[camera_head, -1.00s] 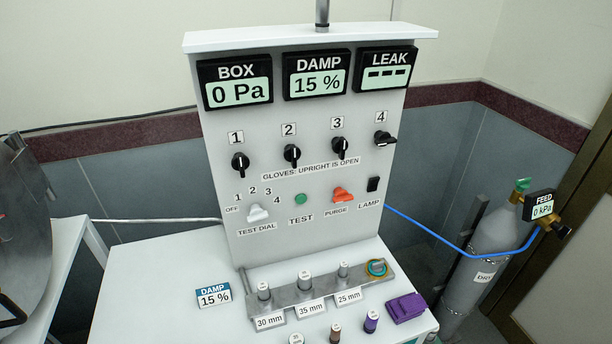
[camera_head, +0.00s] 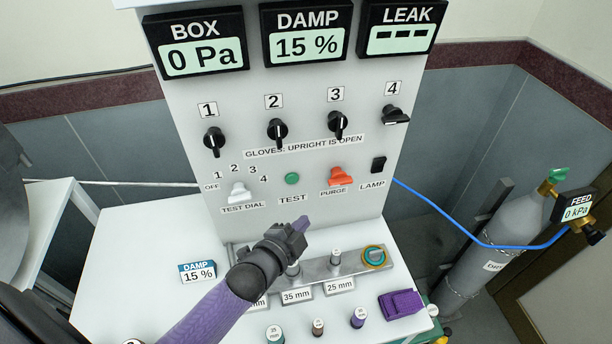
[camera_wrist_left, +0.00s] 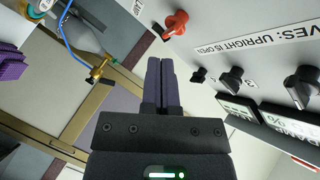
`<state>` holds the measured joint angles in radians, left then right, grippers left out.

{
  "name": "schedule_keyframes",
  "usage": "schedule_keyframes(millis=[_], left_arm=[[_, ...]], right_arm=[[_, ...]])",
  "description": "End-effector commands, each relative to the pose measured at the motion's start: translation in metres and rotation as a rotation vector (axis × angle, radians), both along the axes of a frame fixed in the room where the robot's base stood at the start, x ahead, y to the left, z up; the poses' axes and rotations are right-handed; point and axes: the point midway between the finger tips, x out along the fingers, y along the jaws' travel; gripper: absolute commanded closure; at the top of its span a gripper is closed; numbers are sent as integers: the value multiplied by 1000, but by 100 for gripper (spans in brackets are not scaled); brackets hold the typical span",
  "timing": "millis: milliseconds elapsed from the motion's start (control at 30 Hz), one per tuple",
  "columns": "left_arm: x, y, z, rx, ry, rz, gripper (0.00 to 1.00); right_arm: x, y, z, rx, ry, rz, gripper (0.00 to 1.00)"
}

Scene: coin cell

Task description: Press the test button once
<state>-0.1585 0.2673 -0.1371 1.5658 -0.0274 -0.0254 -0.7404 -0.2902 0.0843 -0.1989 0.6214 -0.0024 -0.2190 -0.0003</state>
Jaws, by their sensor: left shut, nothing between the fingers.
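The green round test button (camera_head: 292,179) is on the upright grey panel (camera_head: 230,100), above the TEST label. My left gripper (camera_head: 302,224) is shut and empty, in front of the panel, below and slightly right of the button and apart from it in the picture. In the left wrist view its closed fingers (camera_wrist_left: 160,82) show with nothing between them. The test button cannot be made out in the wrist view. The white test dial (camera_head: 239,191) is left of the button, and the orange purge switch (camera_head: 340,177) is right of it. My right gripper is not in view.
Glove knobs 1 (camera_head: 214,141) to 4 (camera_head: 396,116) sit above the button, and the black lamp switch (camera_head: 378,164) is at right. My left arm passes over a metal rail (camera_head: 375,277) with plugs on the white table (camera_head: 120,250). A purple block (camera_head: 402,304) lies at right.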

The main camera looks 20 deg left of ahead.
Motion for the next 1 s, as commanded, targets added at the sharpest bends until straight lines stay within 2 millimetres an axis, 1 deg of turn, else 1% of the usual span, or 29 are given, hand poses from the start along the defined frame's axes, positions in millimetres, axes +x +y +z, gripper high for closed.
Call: schedule_keyframes(millis=[233,367,433,800,1000], left_arm=[[0,0,1,2,-6,-2,100],[2,1,0,2,-5,-1,100],[6,4,-1,3,-5,-3,100],[48,36,-4,5,-4,-3,100],[65,49,-2,3,-5,-3,100]], right_arm=[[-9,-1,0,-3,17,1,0],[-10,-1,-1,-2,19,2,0],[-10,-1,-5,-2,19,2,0],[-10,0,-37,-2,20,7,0],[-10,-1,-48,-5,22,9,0]])
